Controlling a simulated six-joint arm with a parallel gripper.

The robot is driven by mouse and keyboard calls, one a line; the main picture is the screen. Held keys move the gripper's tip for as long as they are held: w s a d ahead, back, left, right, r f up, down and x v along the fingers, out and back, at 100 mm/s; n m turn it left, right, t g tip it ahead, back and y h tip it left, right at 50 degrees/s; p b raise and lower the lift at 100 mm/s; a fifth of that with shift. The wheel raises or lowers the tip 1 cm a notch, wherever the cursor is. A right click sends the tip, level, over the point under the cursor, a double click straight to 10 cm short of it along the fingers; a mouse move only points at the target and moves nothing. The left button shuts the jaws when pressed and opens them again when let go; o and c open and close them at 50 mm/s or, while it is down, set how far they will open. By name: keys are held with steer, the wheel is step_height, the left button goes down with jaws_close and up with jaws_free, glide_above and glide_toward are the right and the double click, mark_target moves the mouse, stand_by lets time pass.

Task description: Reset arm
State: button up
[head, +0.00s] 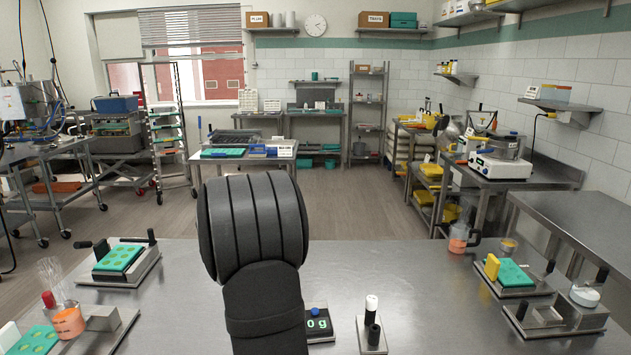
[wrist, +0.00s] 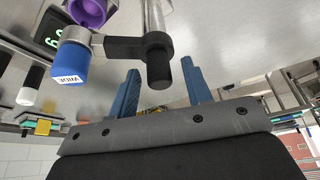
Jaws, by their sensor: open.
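My gripper (wrist: 160,88) shows in the wrist view with its two blue fingers spread apart and nothing gripped between them. A black handle (wrist: 160,66) on a metal rod (wrist: 153,18) appears in front of the fingers, roughly in line with the gap; I cannot tell how far off it is. A blue knob labelled WIDE (wrist: 72,60) and a purple cup-like part (wrist: 90,10) are to the left of it. In the head view my black arm stands in the middle of the picture and hides part of the steel table (head: 400,275); the fingers are out of sight there.
Left on the table are a green mold on a plate (head: 118,258) and a beaker of orange liquid (head: 68,320). A small display (head: 318,323) and an upright black-and-white handle (head: 371,312) stand front centre. Another green mold (head: 514,273) is at right. The table's middle right is mostly clear.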

steer(key=shift+d+n+y, duration=0.1)
steer(key=shift+n+y, duration=0.45)
steer(key=shift+n, duration=0.8)
steer(key=shift+n+y, duration=0.55)
steer(key=shift+n, duration=0.8)
steer(key=shift+n+g+y, duration=0.2)
steer(key=shift+n+y, duration=0.25)
steer(key=shift+n, duration=0.9)
steer(key=shift+n+g+y, duration=0.2)
steer(key=shift+n+y, duration=0.25)
steer(key=shift+n, duration=0.9)
